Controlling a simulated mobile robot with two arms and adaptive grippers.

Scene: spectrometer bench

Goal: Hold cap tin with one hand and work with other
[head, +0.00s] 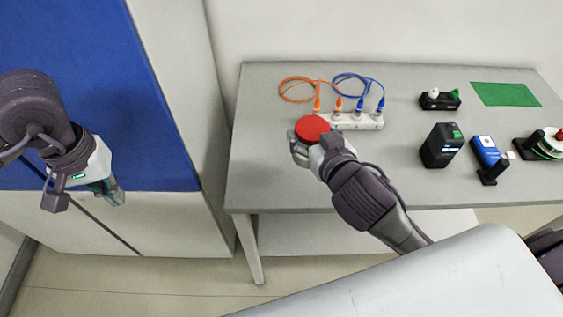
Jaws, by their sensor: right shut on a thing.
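The cap tin, a round thing with a red top (313,128), is at the left front part of the grey bench. My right gripper (304,147) reaches it from the front and is shut on it; the fingers and wrist hide its lower side. I cannot tell whether the tin touches the bench top. My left gripper (112,194) hangs at the far left, away from the bench, in front of the blue panel. Its fingers point down, and the gap between them is too small to make out. I see nothing in it.
Behind the tin is a white socket strip (347,121) with orange (294,90) and blue cables (354,84). To the right are a black holder (439,100), a green mat (505,94), a black box (441,146), a blue device (486,151) and a reel (546,144). The bench's left front is clear.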

